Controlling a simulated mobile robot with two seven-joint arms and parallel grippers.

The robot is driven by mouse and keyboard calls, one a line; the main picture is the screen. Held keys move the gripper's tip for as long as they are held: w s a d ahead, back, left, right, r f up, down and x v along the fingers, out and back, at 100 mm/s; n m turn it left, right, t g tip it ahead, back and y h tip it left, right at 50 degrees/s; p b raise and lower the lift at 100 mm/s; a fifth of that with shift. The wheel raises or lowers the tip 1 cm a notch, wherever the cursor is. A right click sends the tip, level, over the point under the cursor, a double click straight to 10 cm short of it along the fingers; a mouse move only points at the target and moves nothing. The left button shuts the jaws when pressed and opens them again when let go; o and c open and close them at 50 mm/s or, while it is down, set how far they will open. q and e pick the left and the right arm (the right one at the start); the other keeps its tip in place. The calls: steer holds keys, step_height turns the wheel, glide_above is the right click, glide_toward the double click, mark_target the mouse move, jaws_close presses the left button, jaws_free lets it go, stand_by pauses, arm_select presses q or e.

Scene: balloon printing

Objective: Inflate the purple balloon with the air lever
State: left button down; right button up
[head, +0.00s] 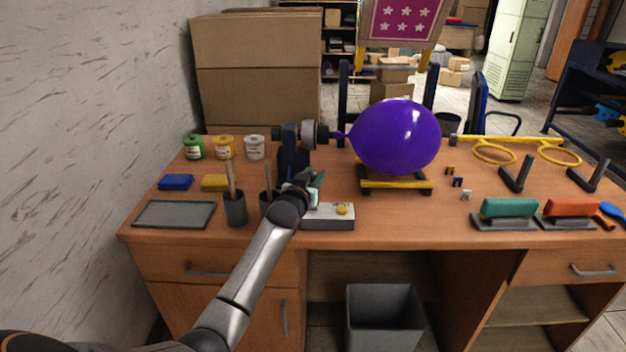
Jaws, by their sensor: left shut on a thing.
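The purple balloon (396,136) is large, round and swollen. Its neck points left and meets the dark nozzle (318,134) of the pump stand (293,152). The balloon is above a yellow and black cradle (396,184) on the desk. My left gripper (306,182) is at the foot of the stand, behind the grey control box (322,216) with a yellow button. It is shut on the air lever, which my gripper and wrist mostly hide. A small teal piece shows beside the fingers. My right gripper is not in view.
Paint jars (224,147), sponges (176,182), a grey tray (174,214) and brush cups (235,208) stand to the left. Squeegees (509,213), yellow rings (494,151) and black holders (516,176) are on the right. A star-patterned screen (400,20) rises behind the balloon.

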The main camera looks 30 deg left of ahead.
arm_select(q)
steer(key=shift+w+a+f, duration=0.3)
steer(key=shift+w+a, duration=0.45)
steer(key=shift+w, duration=0.2)
steer(key=shift+w+a+f, duration=0.1)
steer(key=shift+f, duration=0.35)
stand_by(0.5)
steer(key=c, duration=0.8)
jaws_free()
steer(key=shift+a, duration=0.15)
steer(key=shift+o, duration=1.4)
steer(key=shift+r, duration=0.25)
steer(key=shift+d, duration=0.2)
steer(key=shift+s+d, duration=0.15)
steer(key=shift+s, duration=0.25)
steer(key=v, duration=1.1)
steer(key=shift+s, duration=0.3)
